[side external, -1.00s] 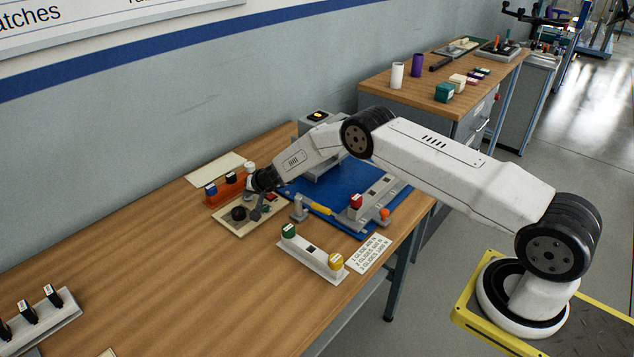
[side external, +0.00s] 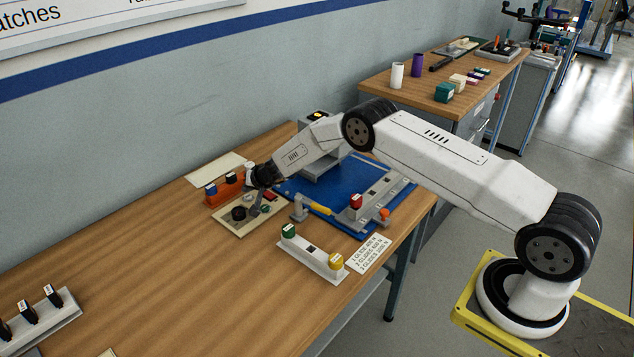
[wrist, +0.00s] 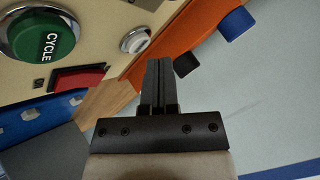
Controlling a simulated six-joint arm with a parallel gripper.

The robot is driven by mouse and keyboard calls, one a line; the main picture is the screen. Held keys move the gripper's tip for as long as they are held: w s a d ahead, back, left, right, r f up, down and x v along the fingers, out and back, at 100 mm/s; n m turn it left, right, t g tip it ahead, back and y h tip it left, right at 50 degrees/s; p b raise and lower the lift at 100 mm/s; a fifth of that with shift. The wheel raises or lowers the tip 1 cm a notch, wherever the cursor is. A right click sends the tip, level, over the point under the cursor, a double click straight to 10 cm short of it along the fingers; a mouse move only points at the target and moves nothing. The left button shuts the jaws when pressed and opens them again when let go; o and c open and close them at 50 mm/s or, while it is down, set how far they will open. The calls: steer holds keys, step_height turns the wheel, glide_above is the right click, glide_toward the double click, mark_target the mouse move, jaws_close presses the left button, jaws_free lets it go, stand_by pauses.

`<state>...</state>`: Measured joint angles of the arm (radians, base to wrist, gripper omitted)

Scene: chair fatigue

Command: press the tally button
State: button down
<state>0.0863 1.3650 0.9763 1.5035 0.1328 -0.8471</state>
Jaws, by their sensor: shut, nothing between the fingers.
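A cream control panel (side external: 226,222) lies on the bench in the side view. In the wrist view it carries a large green CYCLE button (wrist: 43,34), a red switch (wrist: 78,78) and a small white round button (wrist: 135,41) in a metal ring. No tally label is readable, so I cannot tell for sure which button is the tally one. My gripper (wrist: 158,62) is shut and empty. In the wrist view its tips appear just below and right of the white button; contact cannot be told. In the side view my gripper (side external: 254,212) points down over the panel.
An orange rack (side external: 222,194) with blue and black pieces stands close behind the panel. A blue base plate (side external: 340,172) with a grey fixture lies to the right. A white rack (side external: 312,256) with green and yellow pieces stands in front. The left bench is mostly clear.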

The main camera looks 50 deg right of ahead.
mark_target(249, 197)
steer(key=shift+r, duration=0.1)
steer(key=shift+r, duration=2.4)
steer(key=s+a+r+n+g, duration=0.2)
steer(key=s+r, duration=0.3)
steer(key=s, duration=0.3)
steer(key=s+a+r+n+g, duration=0.1)
steer(key=s+a+r+n, duration=0.1)
steer(key=s+r, duration=0.5)
steer(key=s+n+g+h, duration=0.1)
steer(key=s+n+g, duration=0.2)
steer(key=s, duration=2.4)
steer(key=shift+s+r+n+g, duration=0.25)
steer(key=shift+r+n+g, duration=0.05)
steer(key=shift+r+n, duration=0.1)
steer(key=shift+d, duration=0.1)
